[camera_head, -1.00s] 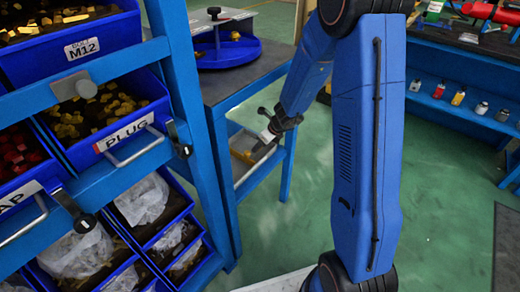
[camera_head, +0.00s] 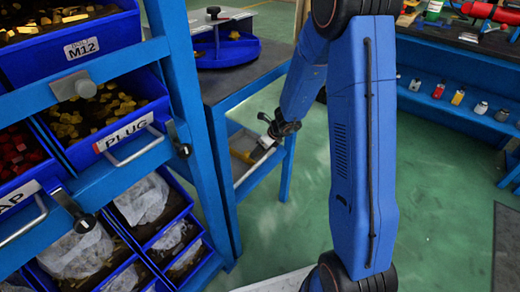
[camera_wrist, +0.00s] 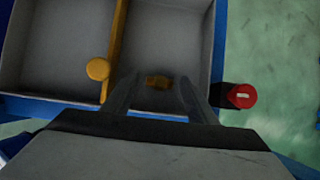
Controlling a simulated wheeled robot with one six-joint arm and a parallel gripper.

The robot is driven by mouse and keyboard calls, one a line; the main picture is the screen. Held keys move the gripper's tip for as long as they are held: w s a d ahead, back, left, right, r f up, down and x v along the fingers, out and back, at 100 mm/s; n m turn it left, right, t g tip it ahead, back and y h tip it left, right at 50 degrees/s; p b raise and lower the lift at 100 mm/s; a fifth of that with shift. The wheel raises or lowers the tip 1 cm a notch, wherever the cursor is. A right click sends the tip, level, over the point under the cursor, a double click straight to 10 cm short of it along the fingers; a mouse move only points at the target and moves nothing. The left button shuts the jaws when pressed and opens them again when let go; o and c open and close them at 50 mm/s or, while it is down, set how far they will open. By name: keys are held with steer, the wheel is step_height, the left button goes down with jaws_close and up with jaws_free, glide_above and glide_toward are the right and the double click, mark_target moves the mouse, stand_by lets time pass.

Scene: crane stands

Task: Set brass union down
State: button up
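My gripper (camera_wrist: 160,90) points down over a grey tray (camera_wrist: 60,60) that a yellow divider (camera_wrist: 112,50) splits into two compartments. The small brass union (camera_wrist: 158,83) shows between the two fingers, over the right compartment in the wrist view. Narrow gaps show between it and each finger, so the fingers look open around it. The picture is dim, and whether the union rests on the tray floor is hard to tell. In the head view my gripper (camera_head: 268,143) is at the tray (camera_head: 255,170) under the grey-topped table; the union cannot be made out there.
A red round knob (camera_wrist: 242,96) sits just right of the tray in the wrist view. In the head view, a blue rack with bins (camera_head: 110,110) stands close on the left. A workbench (camera_head: 460,65) stands at the right, with clear green floor between.

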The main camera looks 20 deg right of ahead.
steer(key=shift+r, duration=0.1)
steer(key=v, duration=1.2)
steer(key=s+a+r+n, duration=0.4)
steer(key=s+r+n, duration=1)
steer(key=s+n, duration=0.15)
steer(key=s+d+r+n+h, duration=0.1)
steer(key=s+d+r+n, duration=0.1)
steer(key=s+n, duration=0.4)
steer(key=s+d+r+n+h, duration=0.2)
steer(key=s+n, duration=0.5)
steer(key=s, duration=0.6)
steer(key=shift+s+d+r+h, duration=0.15)
steer(key=shift+d+r+h, duration=0.15)
steer(key=shift+d+r, duration=0.45)
steer(key=shift+f, duration=0.1)
